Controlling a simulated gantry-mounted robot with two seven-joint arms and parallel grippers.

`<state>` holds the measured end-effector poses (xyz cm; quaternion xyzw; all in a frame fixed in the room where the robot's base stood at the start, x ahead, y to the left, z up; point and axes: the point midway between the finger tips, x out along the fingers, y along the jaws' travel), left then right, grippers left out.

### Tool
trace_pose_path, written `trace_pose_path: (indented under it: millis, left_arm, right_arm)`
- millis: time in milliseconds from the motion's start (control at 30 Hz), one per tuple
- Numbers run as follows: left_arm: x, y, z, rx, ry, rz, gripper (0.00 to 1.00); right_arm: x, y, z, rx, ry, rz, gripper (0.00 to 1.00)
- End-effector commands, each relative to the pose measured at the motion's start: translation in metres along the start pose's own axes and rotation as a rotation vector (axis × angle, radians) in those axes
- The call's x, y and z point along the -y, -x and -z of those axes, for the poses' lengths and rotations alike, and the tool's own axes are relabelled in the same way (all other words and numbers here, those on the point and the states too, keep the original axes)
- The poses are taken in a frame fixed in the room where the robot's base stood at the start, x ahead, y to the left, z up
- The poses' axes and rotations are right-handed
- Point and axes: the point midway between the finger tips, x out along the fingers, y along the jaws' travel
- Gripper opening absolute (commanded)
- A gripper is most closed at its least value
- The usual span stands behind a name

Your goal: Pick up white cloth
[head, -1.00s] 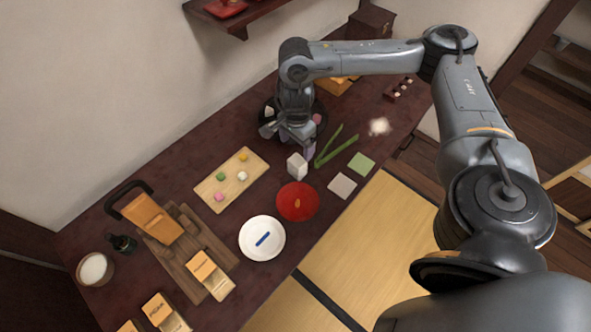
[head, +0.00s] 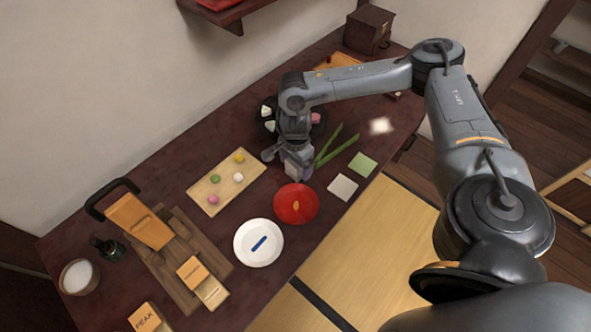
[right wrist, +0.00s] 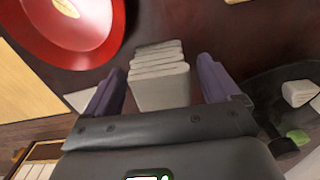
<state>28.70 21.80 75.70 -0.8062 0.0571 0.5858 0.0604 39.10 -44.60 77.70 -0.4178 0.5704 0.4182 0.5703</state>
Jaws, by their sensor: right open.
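The white cloth (right wrist: 158,78) looks like a small block of folded layers in the right wrist view. It lies between the two purple fingers of my right gripper (right wrist: 161,88), which are open, with a visible gap on each side. In the head view the cloth (head: 296,168) is partly hidden under my right gripper (head: 291,172), just behind the red dish. My left gripper is not in view.
A red dish (head: 296,204) stands close in front of the cloth, and a white plate (head: 259,251) is farther left. A pale square (head: 342,187) and green square (head: 362,165) lie to the right. Green stalks (head: 337,147) lie beside my gripper. A wooden board (head: 226,181) carries small sweets.

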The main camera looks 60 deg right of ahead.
Motion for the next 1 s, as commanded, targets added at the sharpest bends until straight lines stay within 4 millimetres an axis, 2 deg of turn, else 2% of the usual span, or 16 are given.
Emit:
trace_pose_path:
  millis: [300,667,1000]
  left_arm:
    - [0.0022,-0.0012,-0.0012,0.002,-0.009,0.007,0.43]
    - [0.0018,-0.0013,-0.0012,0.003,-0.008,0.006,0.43]
    - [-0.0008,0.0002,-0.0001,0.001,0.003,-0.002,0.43]
  right_arm:
    - [0.0001,-0.0031,0.0001,0.000,-0.001,0.000,0.88]
    - [0.0000,-0.0031,0.0002,0.000,-0.001,0.000,0.34]
    - [0.0001,0.0001,0.0002,0.000,-0.001,0.000,0.34]
